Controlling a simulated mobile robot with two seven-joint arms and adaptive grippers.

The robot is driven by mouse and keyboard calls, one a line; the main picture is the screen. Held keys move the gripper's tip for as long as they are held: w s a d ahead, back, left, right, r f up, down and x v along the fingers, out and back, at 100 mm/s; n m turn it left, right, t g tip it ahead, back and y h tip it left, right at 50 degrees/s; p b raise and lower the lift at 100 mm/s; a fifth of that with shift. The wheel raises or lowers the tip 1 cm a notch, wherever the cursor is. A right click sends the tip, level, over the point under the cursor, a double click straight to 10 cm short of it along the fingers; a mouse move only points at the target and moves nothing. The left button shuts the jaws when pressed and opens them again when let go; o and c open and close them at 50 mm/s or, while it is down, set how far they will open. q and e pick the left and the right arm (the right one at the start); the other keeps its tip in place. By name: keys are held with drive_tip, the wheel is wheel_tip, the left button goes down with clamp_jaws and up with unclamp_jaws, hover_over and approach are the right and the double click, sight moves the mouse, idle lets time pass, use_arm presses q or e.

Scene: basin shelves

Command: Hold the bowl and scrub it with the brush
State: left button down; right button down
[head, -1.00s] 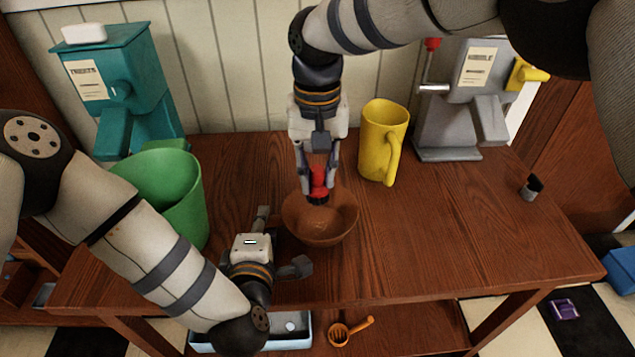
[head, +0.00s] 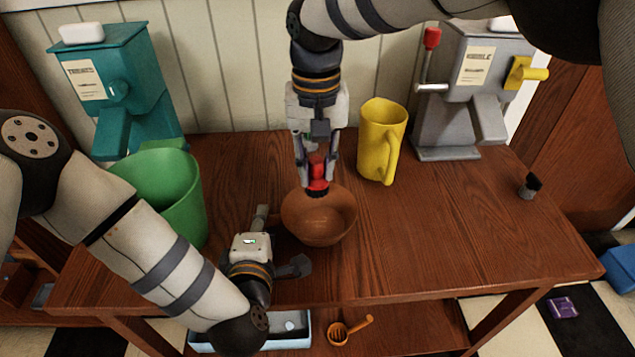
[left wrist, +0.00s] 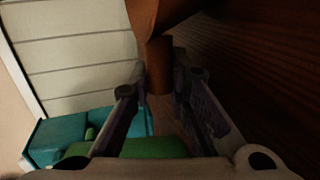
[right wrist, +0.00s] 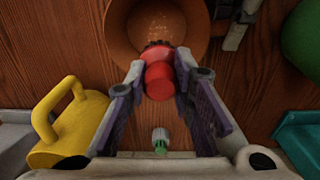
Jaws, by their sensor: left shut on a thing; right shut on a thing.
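A brown bowl (head: 322,222) is held over the middle of the wooden table, its opening facing up. My left gripper (head: 281,240) is at the bowl's near left side. In the left wrist view its fingers (left wrist: 160,98) are closed on a brown part of the bowl (left wrist: 160,55). My right gripper (head: 317,168) is above the bowl's far rim, shut on a red brush (head: 317,170). In the right wrist view the brush (right wrist: 159,80) points its dark bristles at the bowl's rim (right wrist: 116,40). Whether the bristles touch the bowl cannot be told.
A green bin (head: 170,195) stands at the left and a yellow pitcher (head: 378,145) right of my right gripper. A teal dispenser (head: 120,85) and a grey dispenser (head: 465,90) stand at the back. A small dark cup (head: 529,187) is at the right. The table's right front is clear.

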use_arm(q)
drive_tip(key=shift+f, duration=0.1)
use_arm(e)
drive_tip(key=shift+f, duration=3.6)
drive_tip(key=shift+s+f, duration=0.15)
drive_tip(key=shift+f, duration=0.15)
drive_tip(key=shift+s+d, duration=0.25)
drive_tip(key=shift+s, duration=0.55)
drive_tip(key=shift+s+d, duration=0.2)
drive_tip(key=shift+s, duration=0.55)
use_arm(q)
drive_tip(key=shift+s, duration=0.1)
use_arm(e)
drive_tip(key=shift+w+a, duration=0.25)
drive_tip(key=shift+w, duration=0.6)
drive_tip(key=shift+w+a, duration=0.2)
drive_tip(key=shift+w, duration=0.6)
drive_tip(key=shift+r, duration=4)
drive_tip(key=shift+r, duration=0.1)
drive_tip(key=shift+r, duration=1.4)
